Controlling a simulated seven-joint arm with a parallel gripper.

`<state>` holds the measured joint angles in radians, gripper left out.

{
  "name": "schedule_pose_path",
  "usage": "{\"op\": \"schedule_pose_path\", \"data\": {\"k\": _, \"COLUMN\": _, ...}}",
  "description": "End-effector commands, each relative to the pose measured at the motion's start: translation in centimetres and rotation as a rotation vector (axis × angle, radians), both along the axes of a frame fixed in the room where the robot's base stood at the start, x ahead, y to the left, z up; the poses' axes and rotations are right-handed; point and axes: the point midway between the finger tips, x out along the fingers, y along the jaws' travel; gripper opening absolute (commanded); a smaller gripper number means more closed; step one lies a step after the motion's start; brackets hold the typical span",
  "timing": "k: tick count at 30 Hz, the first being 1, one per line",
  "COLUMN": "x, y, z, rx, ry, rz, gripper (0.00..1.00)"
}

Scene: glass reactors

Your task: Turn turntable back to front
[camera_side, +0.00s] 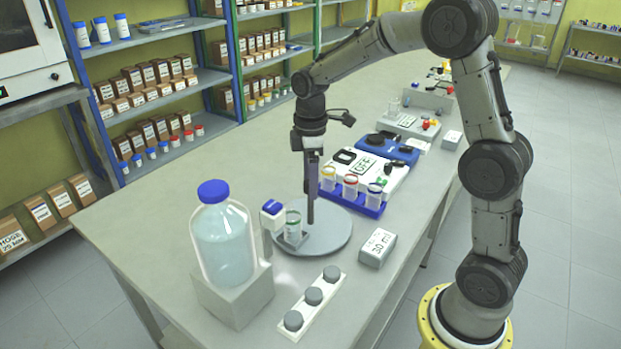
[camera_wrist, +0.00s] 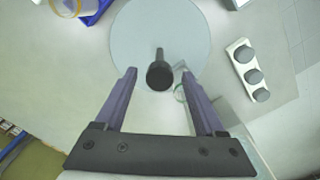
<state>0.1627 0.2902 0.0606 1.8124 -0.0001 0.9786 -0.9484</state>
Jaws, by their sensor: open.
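The turntable (camera_side: 335,238) is a flat grey disc on the bench; it also shows in the wrist view (camera_wrist: 150,30). A dark upright peg (camera_wrist: 160,74) stands at the disc's near edge in the wrist view. My gripper (camera_side: 310,218) points straight down over the disc. In the wrist view my gripper (camera_wrist: 158,76) is open, with one finger on each side of the peg and gaps between. In the side view the fingers hide most or all of the peg. A small glass beaker (camera_side: 293,228) stands at the disc's left edge, close to my fingers.
A blue-and-white dispenser head (camera_side: 272,212) is beside the beaker. A large blue-capped bottle (camera_side: 222,245) stands left. A white strip with three grey knobs (camera_side: 314,296) lies in front. A white box (camera_side: 378,247) is right, and a blue rack of tubes (camera_side: 352,198) stands behind.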

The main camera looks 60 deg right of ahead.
Motion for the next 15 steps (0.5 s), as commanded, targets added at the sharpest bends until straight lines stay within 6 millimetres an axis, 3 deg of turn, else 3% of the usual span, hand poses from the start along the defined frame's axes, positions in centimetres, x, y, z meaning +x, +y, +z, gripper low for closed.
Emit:
{"op": "schedule_pose_path", "data": {"k": 2, "x": 0.00, "y": 0.00, "z": 0.01, "rx": 0.000, "ry": 0.000, "rz": 0.000, "gripper": 0.72}}
{"op": "schedule_pose_path", "data": {"k": 12, "x": 0.01, "y": 0.01, "z": 0.05, "rx": 0.000, "ry": 0.000, "rz": 0.000, "gripper": 0.11}}
{"op": "schedule_pose_path", "data": {"k": 14, "x": 0.01, "y": 0.01, "z": 0.05, "rx": 0.000, "ry": 0.000, "rz": 0.000, "gripper": 0.00}}
{"op": "schedule_pose_path", "data": {"k": 15, "x": 0.01, "y": 0.01, "z": 0.06, "rx": 0.000, "ry": 0.000, "rz": 0.000, "gripper": 0.00}}
